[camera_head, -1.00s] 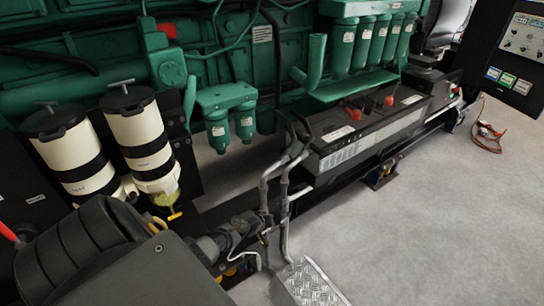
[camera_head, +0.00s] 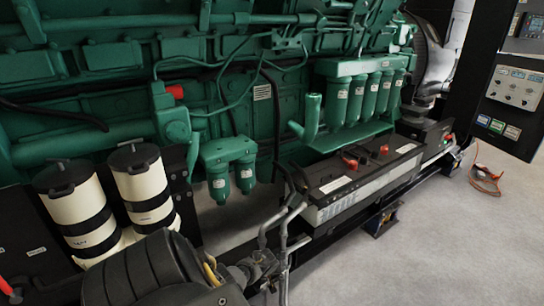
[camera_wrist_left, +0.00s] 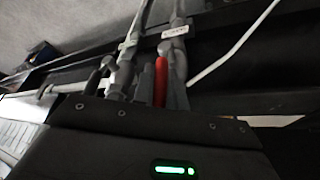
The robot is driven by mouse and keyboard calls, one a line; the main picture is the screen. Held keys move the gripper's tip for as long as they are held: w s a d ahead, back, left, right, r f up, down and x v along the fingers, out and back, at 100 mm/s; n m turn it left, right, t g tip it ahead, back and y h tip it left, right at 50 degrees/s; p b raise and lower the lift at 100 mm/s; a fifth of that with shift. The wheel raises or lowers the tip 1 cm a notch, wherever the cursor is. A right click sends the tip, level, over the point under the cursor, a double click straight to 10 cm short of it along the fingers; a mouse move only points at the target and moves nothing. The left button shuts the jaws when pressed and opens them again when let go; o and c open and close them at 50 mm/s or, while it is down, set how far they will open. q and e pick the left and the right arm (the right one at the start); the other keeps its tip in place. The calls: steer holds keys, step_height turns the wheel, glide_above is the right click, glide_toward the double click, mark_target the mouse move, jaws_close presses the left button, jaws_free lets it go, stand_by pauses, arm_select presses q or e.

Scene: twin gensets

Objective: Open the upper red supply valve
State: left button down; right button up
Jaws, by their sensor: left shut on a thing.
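A red lever handle (camera_wrist_left: 161,82) shows in the left wrist view, upright in the picture between the grey fingers of my left gripper (camera_wrist_left: 160,76). The gripper is shut on it. Grey pipes with fittings (camera_wrist_left: 127,48) rise just behind the fingers. In the head view my left arm comes in at the bottom and ends beside bent grey pipes (camera_head: 283,232); the red handle and fingertips cannot be made out there. Another red handle (camera_head: 6,287) shows at the lower left edge. My right gripper is not in view.
A green engine (camera_head: 230,80) fills the back. Two cream canisters with black bands (camera_head: 150,187) stand left of the arm. A black battery box (camera_head: 350,185) with red terminal caps lies to the right.

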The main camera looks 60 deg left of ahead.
arm_select(q)
steer(key=shift+s, duration=0.1)
steer(key=c, duration=1.4)
jaws_free()
steer(key=shift+r, duration=0.1)
steer(key=p+v, duration=0.5)
steer(key=v, duration=0.5)
steer(key=shift+r, duration=0.25)
steer(key=shift+d, duration=0.15)
